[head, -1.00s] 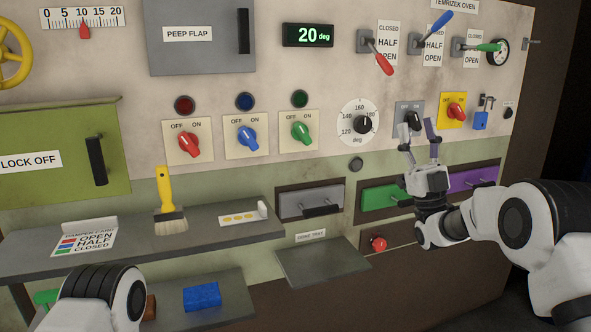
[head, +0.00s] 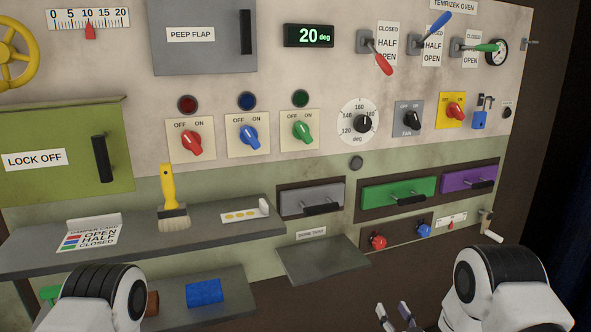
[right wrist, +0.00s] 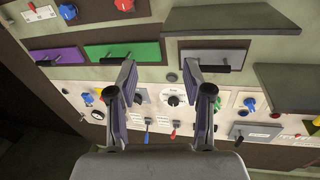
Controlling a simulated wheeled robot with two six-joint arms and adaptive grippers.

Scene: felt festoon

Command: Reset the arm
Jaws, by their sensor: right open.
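My right gripper (head: 394,314) is low at the bottom edge of the head view, in front of the panel's lower part. Its two fingertips point up and stand apart, with nothing between them. In the right wrist view, which shows the panel upside down, the open fingers (right wrist: 159,68) are spread and empty, clear of the panel. The black fan switch (head: 411,121) on its grey plate is in full view and nothing touches it. My left arm shows only as a rounded link at the bottom left; its gripper is out of view.
A grey shelf (head: 30,256) holds a yellow-handled brush (head: 170,200) and a card. A small grey shelf (head: 322,262) juts out left of my right gripper.

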